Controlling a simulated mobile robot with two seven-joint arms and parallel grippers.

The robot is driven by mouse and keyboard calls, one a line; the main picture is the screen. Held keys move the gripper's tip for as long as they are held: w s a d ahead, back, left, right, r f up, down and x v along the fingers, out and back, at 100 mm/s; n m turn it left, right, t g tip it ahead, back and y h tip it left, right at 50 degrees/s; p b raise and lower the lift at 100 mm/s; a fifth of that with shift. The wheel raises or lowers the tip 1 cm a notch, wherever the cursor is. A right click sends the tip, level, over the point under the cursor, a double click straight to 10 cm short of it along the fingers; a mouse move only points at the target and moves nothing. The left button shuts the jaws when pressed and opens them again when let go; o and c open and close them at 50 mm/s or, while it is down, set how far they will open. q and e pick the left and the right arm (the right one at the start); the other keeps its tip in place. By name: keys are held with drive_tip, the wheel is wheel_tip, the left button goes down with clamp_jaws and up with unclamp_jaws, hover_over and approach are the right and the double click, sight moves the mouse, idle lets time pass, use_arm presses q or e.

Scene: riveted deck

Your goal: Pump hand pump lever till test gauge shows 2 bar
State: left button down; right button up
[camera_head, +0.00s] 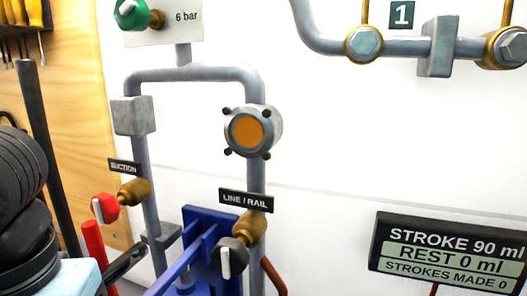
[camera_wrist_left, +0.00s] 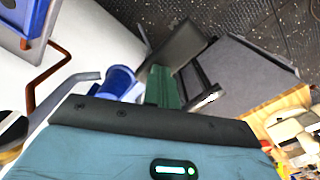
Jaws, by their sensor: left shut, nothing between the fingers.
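The blue hand pump (camera_head: 205,225) stands at the bottom middle of the head view, partly cut off by the frame edge. Part of blue metalwork, likely the pump, shows in the left wrist view (camera_wrist_left: 117,82). A long dark bar (camera_head: 45,140) leans at the left; I cannot tell whether it is the pump lever. My left gripper (camera_head: 128,262) is low at the left, left of the pump, shut and empty, beside a red upright grip (camera_head: 94,252). I cannot tell whether they touch. No gauge needle or pressure reading is visible. My right gripper is out of view.
A red-handled SUCTION valve (camera_head: 105,207) and a grey-handled LINE / RAIL valve (camera_head: 230,258) sit on grey pipes. A round orange-faced fitting (camera_head: 248,131) is above. A display (camera_head: 450,253) reads STROKE 90 ml, REST 0 ml, STROKES MADE 0. A "6 bar" placard (camera_head: 185,18) is at the top.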

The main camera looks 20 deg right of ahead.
use_arm(q)
wheel_tip(320, 180, up, 4)
drive_tip(key=shift+f+p, duration=0.1)
drive_tip(key=shift+p, duration=0.95)
wheel_tip(320, 180, up, 2)
drive_tip(key=shift+r+p, duration=0.2)
drive_tip(key=shift+p, duration=0.5)
drive_tip(key=shift+r, duration=0.2)
drive_tip(key=shift+f, duration=0.1)
